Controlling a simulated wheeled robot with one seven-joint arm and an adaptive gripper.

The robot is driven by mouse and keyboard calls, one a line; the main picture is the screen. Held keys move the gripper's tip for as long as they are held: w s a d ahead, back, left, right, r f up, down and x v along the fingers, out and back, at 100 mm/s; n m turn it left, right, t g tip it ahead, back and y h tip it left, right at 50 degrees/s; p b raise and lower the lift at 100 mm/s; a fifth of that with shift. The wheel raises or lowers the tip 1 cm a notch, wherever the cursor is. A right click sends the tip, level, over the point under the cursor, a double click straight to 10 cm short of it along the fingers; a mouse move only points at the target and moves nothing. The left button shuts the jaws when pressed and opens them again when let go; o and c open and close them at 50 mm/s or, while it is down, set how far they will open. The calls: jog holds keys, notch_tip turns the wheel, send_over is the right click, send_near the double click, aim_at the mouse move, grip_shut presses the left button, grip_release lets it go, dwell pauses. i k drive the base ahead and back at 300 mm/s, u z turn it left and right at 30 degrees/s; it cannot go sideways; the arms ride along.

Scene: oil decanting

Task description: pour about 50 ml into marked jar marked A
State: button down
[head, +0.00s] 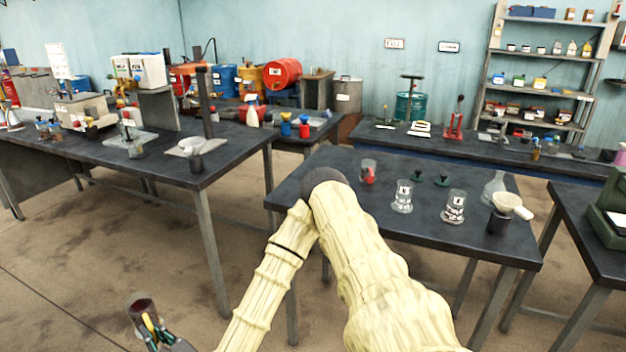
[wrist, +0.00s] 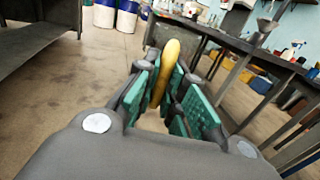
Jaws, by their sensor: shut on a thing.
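Two clear jars with white labels, the left jar (head: 403,197) and the right jar (head: 454,206), stand upright on the middle table (head: 330,158). The label letters are too small to tell which is A. My gripper (wrist: 167,85) has green finger pads shut on a slim yellow part (wrist: 170,62), perhaps a handle. In the head view my gripper is at the lower left, well away from the jars. There a dark reddish-brown, cup-like vessel (head: 141,306) shows at the fingers, over the floor. Its contents cannot be told.
Two small dark green pieces (head: 418,175) lie behind the jars. The left bench (head: 120,172) is near my gripper. Floor between is open.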

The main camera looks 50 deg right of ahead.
aim_at(454, 209)
jog(key=u, duration=0.25)
jog(key=i, duration=1.6)
jog(key=z, duration=2.9)
